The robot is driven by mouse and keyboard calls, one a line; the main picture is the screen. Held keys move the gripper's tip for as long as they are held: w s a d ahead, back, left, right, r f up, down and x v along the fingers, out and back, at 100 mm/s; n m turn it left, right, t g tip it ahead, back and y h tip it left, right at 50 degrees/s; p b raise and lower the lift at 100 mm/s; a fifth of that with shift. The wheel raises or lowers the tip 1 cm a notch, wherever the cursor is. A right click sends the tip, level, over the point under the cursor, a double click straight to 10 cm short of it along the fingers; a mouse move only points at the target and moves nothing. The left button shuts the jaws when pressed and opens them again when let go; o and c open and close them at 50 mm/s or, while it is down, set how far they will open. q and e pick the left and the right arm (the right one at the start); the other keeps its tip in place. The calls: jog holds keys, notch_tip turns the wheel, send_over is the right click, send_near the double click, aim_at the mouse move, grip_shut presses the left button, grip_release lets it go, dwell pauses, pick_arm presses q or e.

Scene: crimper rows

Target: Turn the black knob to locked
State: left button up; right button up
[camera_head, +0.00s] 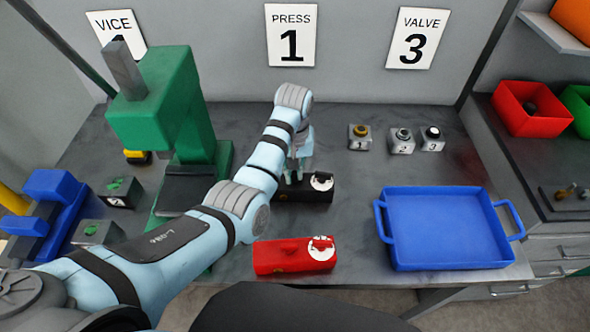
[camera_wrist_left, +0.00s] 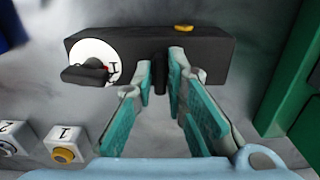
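A black box (camera_head: 317,194) lies on the grey bench, with a white dial (camera_head: 321,181) on its right end. In the left wrist view the black box (camera_wrist_left: 210,62) carries a black bar-shaped knob (camera_wrist_left: 85,75) on the white dial (camera_wrist_left: 100,52). The knob points left, away from a dark mark and a small red mark at the dial's right. My left gripper (camera_head: 299,172) is over the box's left part. In the wrist view its two teal-padded fingers (camera_wrist_left: 161,72) are apart, on either side of a black post on the box, beside the knob. Contact is unclear. My right gripper is not in view.
A red box (camera_head: 280,257) with a similar dial lies in front. A blue tray (camera_head: 440,260) stands right. Several small button blocks (camera_head: 401,141) sit behind. A green press (camera_head: 170,110) stands left. Bare bench lies between black box and tray.

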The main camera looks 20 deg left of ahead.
pick_arm(q)
grip_shut()
jog(key=shift+m, duration=0.5)
jog(key=m, duration=0.4)
jog(key=shift+w+a+m, duration=0.1)
jog(key=shift+m, duration=0.2)
jog(key=m, duration=0.5)
jog(key=shift+a+m, duration=0.1)
jog(key=shift+m, duration=0.2)
jog(key=m, duration=0.6)
jog(key=shift+w+r+m, duration=0.1)
jog(key=shift+w+m, duration=0.05)
jog(key=shift+m, duration=0.15)
jog(key=o, duration=0.6)
grip_release()
